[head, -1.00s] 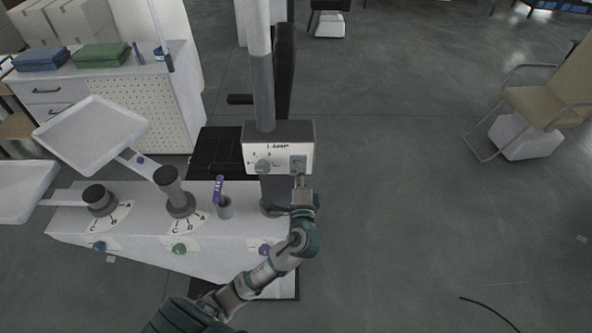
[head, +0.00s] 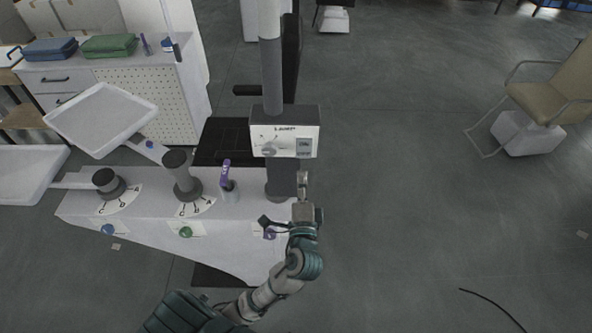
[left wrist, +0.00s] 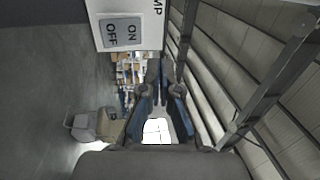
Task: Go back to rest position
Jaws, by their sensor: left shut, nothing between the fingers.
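My left gripper (head: 303,178) is shut and empty in the head view, just below the lamp control box (head: 285,138) and apart from it. The box is grey with a white face, a round knob (head: 268,150) and a switch (head: 304,147). In the left wrist view the switch (left wrist: 123,33) reads ON and OFF at the upper left. The gripper fingers (left wrist: 160,92) show there close together, with nothing between them. My right gripper is in neither view.
A white console (head: 150,222) with grey column knobs, trays and coloured buttons stands to the left. A purple marker (head: 226,172) stands in a holder. A cabinet (head: 150,100) is behind. A tan chair (head: 548,100) is far right. Open floor lies right of my arm.

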